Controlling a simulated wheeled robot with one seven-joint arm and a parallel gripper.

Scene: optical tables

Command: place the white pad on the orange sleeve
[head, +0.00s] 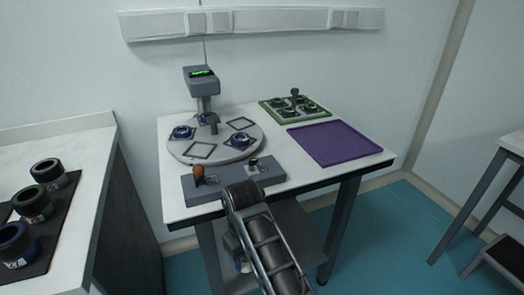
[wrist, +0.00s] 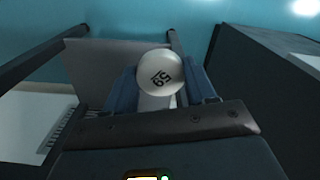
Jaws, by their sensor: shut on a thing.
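A white round pad (wrist: 160,73) with the dark marking "59" is held between the blue fingers of my gripper (wrist: 162,88) in the wrist view. The fingers are shut on it, one on each side. In the head view my arm reaches down in front of the table, and its end is mostly hidden behind the dark arm link. I cannot make out an orange sleeve in either view. The only orange thing is a small rounded knob (head: 198,170) on the grey panel at the table's front edge.
The white table (head: 291,172) bears a round grey plate (head: 223,146) with blue rings, a green-edged tray (head: 271,112) and a purple mat (head: 334,143). On the left counter, a dark tray (head: 68,222) holds a black, a green and a blue ring. A dark table leg stands near my arm.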

